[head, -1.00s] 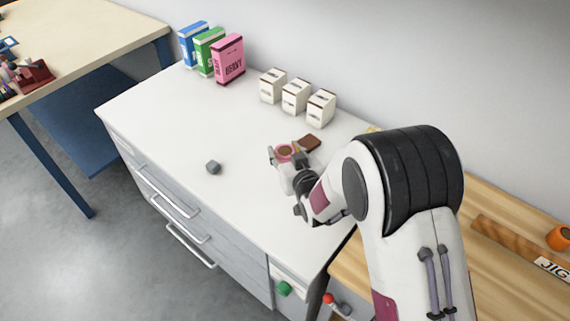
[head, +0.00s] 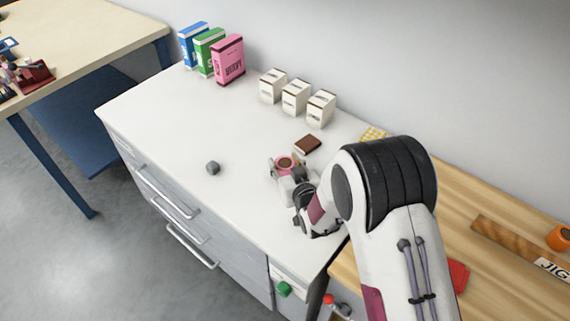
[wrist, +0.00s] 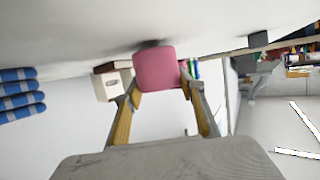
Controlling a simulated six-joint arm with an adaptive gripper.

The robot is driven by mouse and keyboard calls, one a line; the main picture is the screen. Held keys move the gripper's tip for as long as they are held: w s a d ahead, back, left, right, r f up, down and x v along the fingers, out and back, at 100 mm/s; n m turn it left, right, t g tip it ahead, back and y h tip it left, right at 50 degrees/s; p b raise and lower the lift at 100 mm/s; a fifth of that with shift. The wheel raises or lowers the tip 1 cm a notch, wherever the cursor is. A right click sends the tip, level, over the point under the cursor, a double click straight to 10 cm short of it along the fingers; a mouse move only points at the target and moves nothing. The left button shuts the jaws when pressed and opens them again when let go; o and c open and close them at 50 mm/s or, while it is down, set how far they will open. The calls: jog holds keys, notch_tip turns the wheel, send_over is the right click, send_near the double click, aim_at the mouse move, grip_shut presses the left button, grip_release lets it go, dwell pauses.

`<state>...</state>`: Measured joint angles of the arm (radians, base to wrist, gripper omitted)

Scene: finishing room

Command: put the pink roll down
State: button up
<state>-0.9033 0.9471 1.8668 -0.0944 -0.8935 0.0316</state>
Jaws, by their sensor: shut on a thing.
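The pink roll (head: 286,161) is a short pink cylinder with a brown centre. It is between the fingers of my gripper (head: 284,167), over the right part of the white cabinet top (head: 170,118). In the wrist view the pink roll (wrist: 157,68) sits between the two fingertips of my gripper (wrist: 160,88), which is shut on it. I cannot tell whether its underside touches the white top.
A dark brown block (head: 308,144) lies just behind the roll. A grey block (head: 212,168) lies to the left. Three white boxes (head: 295,97) and a pink box (head: 229,61) stand along the wall. The white top between is clear.

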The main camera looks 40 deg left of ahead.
jog(key=shift+f, duration=0.25)
jog(key=shift+f, duration=0.2)
jog(key=o, duration=1.1)
jog(key=shift+o, duration=0.2)
jog(key=shift+r, duration=0.2)
jog(key=shift+v, duration=6)
